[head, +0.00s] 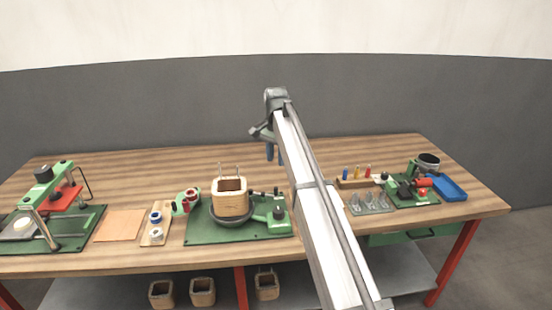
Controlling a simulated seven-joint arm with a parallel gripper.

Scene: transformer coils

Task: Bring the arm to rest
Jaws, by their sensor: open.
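My arm reaches from the lower right up over the middle of the wooden bench (130,262). My gripper (275,155) hangs at the arm's far end, its blue fingers pointing down. It is open, and I see nothing between the fingers. It appears above the bench, up and to the right of a square wooden coil (230,203). The coil stands upright on a round dark holder on a green fixture plate (203,232), with two thin leads rising from its top. My arm hides part of the bench behind it.
A green press with a red plate (66,197) stands at the left. At the right are a rack of coloured pegs (356,180), grey cones (369,203), a green device (405,190) and a blue tray (447,187). Several coils (202,292) sit on the lower shelf.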

